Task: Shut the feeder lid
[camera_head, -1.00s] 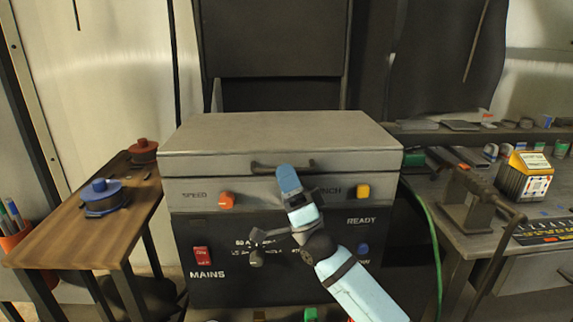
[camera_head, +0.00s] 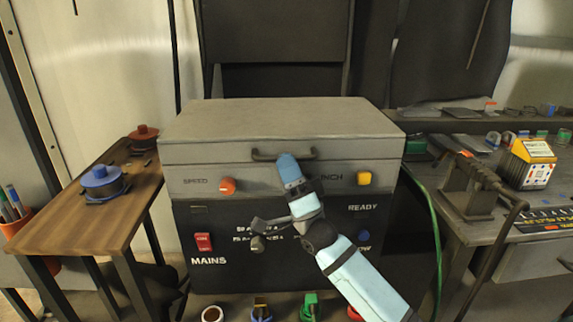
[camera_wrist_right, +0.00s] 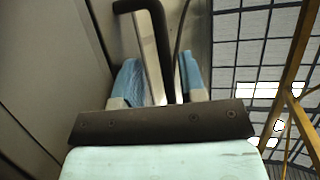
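The feeder is a boxy machine with a grey lid (camera_head: 280,118) on top. The lid lies level on the grey front panel; I cannot tell whether a thin gap is left under it. A dark bar handle (camera_head: 264,155) sits on the lid's front edge. My right gripper (camera_head: 287,160) is at the handle, its blue fingertips overlapping it. In the right wrist view the handle (camera_wrist_right: 160,40) passes between the two spread blue fingers (camera_wrist_right: 160,80), with space beside it. My left gripper is out of view.
The front panel has an orange knob (camera_head: 227,186), a yellow button (camera_head: 364,178) and a red mains switch (camera_head: 204,242). A cluttered bench (camera_head: 470,228) and green cable (camera_head: 437,240) are right.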

